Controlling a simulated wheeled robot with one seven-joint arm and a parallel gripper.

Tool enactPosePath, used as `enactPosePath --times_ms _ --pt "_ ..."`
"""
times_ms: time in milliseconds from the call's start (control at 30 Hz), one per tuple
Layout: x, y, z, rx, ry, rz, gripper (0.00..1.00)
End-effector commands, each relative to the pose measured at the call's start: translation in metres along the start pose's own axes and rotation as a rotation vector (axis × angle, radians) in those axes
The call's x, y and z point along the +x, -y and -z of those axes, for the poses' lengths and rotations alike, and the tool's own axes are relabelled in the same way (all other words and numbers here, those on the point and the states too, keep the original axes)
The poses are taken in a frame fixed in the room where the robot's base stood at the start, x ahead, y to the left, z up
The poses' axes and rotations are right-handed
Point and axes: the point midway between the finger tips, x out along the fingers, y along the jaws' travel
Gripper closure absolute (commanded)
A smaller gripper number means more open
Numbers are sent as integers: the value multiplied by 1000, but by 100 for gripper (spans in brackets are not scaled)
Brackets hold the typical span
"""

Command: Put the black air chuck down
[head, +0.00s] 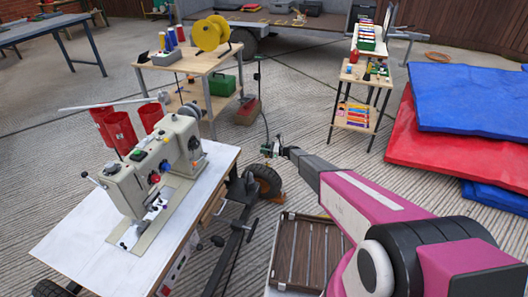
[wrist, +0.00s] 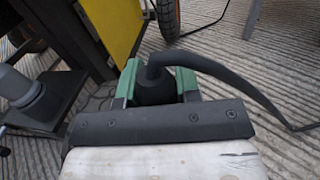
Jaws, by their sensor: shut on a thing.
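My gripper (head: 272,150) is at the end of the arm, in the middle of the head view, held above the ribbed ground near a trailer wheel. In the wrist view its green-backed fingers (wrist: 158,88) are shut on the black air chuck (wrist: 158,72), a dark rounded body with a stem bending right. A thin black hose (wrist: 236,90) seems to run on from it to the right. In the head view the chuck is too small to make out clearly. A thin dark line (head: 265,110) curves up behind the gripper.
A sewing machine (head: 155,170) stands on a white-topped table (head: 75,240) at left. A wheel (head: 264,180) is just below my gripper. A wooden cart (head: 205,62) and a narrow shelf (head: 358,78) stand behind. Blue and red mats (head: 440,140) lie at right. Ribbed ground between cart and shelf is mostly clear.

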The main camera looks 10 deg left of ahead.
Motion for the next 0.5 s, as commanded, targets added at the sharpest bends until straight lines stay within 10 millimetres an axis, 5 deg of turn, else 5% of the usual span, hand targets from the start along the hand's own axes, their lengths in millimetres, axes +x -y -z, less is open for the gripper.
enactPosePath --times_ms 367,500 --pt "0 0 -2 -1 0 0 99" --pt "0 -2 -23 -3 1 0 99"
